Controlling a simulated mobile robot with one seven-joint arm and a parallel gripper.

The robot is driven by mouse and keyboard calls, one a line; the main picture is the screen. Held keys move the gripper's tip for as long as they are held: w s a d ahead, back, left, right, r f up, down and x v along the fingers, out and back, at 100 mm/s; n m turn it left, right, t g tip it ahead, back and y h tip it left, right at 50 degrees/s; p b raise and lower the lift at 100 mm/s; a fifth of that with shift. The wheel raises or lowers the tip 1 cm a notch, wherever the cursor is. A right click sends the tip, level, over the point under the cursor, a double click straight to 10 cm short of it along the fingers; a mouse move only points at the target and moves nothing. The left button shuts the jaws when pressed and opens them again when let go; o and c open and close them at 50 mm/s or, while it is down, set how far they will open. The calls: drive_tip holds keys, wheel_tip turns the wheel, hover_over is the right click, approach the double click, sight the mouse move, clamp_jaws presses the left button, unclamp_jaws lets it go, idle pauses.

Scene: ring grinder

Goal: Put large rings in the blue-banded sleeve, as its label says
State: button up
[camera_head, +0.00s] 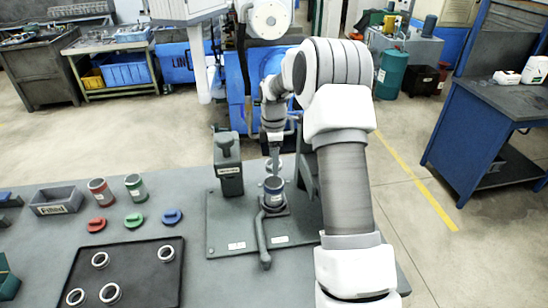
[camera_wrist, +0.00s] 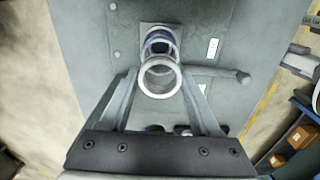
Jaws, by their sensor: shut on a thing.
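The blue-banded sleeve (camera_head: 273,189) stands upright in a holder on the grey fixture plate (camera_head: 228,222). In the wrist view the sleeve (camera_wrist: 160,44) shows just beyond the held ring, with its mouth towards the camera. My gripper (camera_head: 275,158) points down above the sleeve. It is shut on a pale metal ring (camera_wrist: 147,87), which sits between the two fingertips (camera_wrist: 160,80). The ring appears apart from the sleeve and overlaps its lower edge in the wrist view. The sleeve's label is too small to read. Several more rings, such as one ring (camera_head: 110,292), lie on the dark tray (camera_head: 140,277).
A red-banded sleeve (camera_head: 101,191) and a green-banded sleeve (camera_head: 136,187) stand left, beside a grey bin (camera_head: 48,209) marked "Filled". Red (camera_head: 97,225), green (camera_head: 134,220) and blue (camera_head: 172,216) caps lie before them. A grey upright block (camera_head: 228,168) and a lever (camera_head: 262,240) flank the sleeve.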

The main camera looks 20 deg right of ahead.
drive_tip(key=shift+f+b, duration=1.55)
drive_tip(key=shift+f, duration=1.1)
drive_tip(key=o, duration=1.5)
drive_tip(key=shift+o, duration=0.3)
drive_tip(key=shift+f, duration=0.1)
wheel_tip(320, 180, up, 7)
drive_tip(key=p, duration=0.4)
drive_tip(key=shift+p, duration=0.3)
drive_tip(key=shift+s, duration=0.1)
